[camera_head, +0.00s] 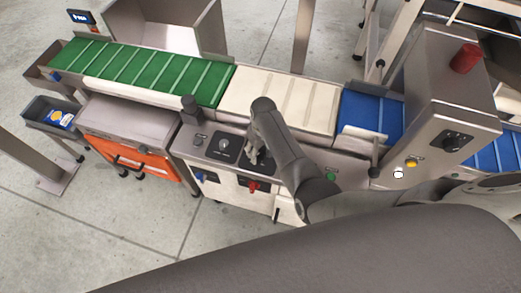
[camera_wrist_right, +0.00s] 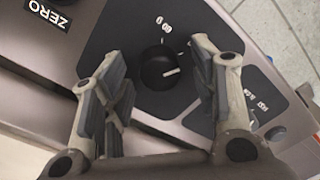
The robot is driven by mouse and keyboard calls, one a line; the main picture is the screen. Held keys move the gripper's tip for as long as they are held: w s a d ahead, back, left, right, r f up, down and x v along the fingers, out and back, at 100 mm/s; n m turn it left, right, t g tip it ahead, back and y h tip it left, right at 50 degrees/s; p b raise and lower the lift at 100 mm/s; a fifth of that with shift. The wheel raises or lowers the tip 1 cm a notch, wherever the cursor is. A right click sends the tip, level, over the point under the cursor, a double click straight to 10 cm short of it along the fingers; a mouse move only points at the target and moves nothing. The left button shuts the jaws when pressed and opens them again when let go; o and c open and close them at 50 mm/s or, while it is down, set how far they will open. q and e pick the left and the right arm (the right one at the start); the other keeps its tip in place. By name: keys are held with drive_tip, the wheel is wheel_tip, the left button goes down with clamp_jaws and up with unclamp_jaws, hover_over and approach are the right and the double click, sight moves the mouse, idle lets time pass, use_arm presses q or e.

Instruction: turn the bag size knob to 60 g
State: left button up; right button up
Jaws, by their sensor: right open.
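A round black knob (camera_wrist_right: 158,68) sits on a dark plate of the control panel in the right wrist view. A white pointer line on it points toward the right finger. Small white scale marks (camera_wrist_right: 166,28) lie beyond the knob; their figures are too small to read surely. My right gripper (camera_wrist_right: 160,80) is open, with one finger on each side of the knob and visible gaps between. In the head view my right gripper (camera_head: 254,158) is over the panel and hides the part under it. My left gripper is not in view.
A grey knob (camera_head: 222,144) on a dark plate is left of my gripper. A dark post (camera_head: 190,104) stands at the panel's left end. Below are a blue switch (camera_head: 201,177) and a red one (camera_head: 252,186). Green (camera_head: 150,70), cream and blue belts run behind; a yellow button (camera_head: 411,162) is right.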

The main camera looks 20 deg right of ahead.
drive_tip(key=c, duration=1)
drive_tip(key=shift+r, duration=0.1)
drive_tip(key=shift+n+p, duration=0.75)
drive_tip(key=shift+n, duration=0.35)
drive_tip(key=n+p, duration=0.1)
drive_tip(key=n, duration=0.1)
drive_tip(key=shift+n, duration=0.3)
drive_tip(key=n, duration=0.3)
drive_tip(key=shift+p, duration=0.4)
drive_tip(key=shift+n, duration=2.2)
